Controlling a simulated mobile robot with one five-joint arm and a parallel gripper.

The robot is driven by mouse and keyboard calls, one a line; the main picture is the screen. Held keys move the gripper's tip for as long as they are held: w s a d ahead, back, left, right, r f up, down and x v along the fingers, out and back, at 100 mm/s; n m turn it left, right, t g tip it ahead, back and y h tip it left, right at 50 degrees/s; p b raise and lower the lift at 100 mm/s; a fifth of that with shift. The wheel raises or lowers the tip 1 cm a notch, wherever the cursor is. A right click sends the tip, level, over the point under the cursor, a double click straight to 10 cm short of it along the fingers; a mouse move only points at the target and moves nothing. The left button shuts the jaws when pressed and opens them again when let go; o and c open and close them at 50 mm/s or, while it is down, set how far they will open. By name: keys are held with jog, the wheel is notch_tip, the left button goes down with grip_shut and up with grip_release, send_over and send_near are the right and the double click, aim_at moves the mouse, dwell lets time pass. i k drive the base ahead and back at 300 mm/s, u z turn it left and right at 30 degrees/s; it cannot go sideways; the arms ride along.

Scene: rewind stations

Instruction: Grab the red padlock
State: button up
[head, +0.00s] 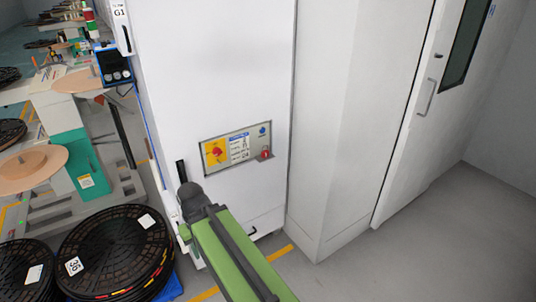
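A small red item (266,154), which looks like the red padlock, is at the lower right of a grey control panel (255,137) on the white cabinet. It is too small to make out a shackle. A red rotary switch (216,152) on a yellow plate is at the panel's left. My green arm reaches up from the bottom of the head view to a dark joint. A slim black piece beyond it, seemingly part of my gripper (181,171), is left of and below the panel, apart from the red item. Its fingers cannot be made out.
The white cabinet (215,70) stands in front of me. Stacked black reels (115,250) are at lower left, beside machines with a round tan disc (32,168). A white door with a handle (426,97) is at right. Grey floor (430,250) is clear at lower right.

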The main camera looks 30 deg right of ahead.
aim_at(265, 153)
jog(key=u, duration=0.05)
jog(key=i, duration=1)
jog(key=z, duration=0.05)
